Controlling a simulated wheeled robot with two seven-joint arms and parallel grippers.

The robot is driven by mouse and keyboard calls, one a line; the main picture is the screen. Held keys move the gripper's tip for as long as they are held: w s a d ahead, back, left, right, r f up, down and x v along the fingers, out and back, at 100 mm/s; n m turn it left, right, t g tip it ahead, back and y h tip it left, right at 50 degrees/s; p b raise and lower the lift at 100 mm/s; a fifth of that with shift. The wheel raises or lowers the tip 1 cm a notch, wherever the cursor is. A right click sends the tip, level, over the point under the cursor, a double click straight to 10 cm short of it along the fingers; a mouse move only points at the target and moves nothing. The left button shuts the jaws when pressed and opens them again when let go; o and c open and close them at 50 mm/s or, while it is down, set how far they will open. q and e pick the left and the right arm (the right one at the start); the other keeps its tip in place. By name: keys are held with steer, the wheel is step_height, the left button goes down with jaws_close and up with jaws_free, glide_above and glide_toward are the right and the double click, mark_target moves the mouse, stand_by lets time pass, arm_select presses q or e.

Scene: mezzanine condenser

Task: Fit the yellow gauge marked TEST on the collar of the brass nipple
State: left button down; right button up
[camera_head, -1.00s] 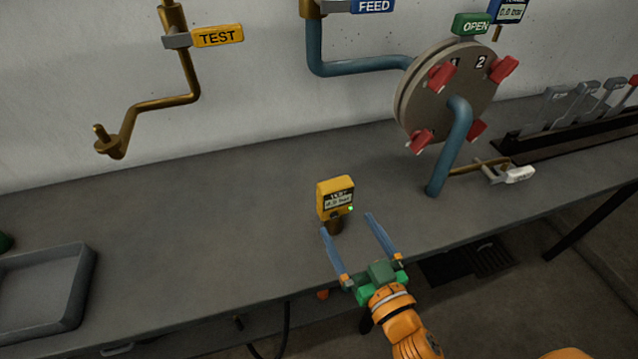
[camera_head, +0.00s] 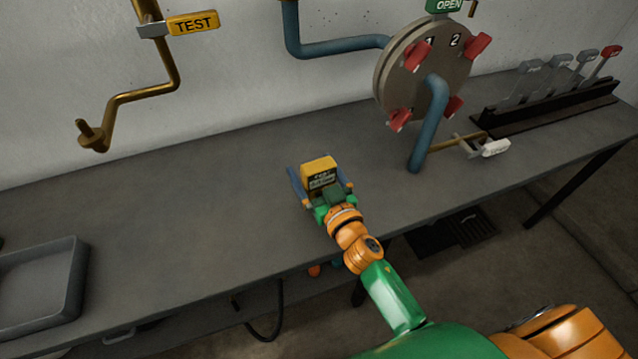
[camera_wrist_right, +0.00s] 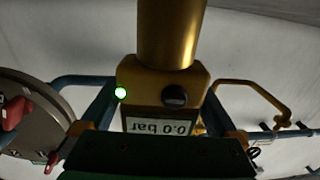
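The brass nipple (camera_head: 88,130) points up from the collar at the end of the bent brass pipe at left, below the yellow TEST tag (camera_head: 193,23). My left gripper is out of view.
A grey tray (camera_head: 75,290) lies at the bench's left. Right of the gauge stand a round plate (camera_head: 400,75) with red clamps, a blue pipe (camera_head: 428,125) and a lever rack (camera_head: 545,105). The bench between gauge and nipple is clear.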

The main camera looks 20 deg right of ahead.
steer(key=c, duration=1.3)
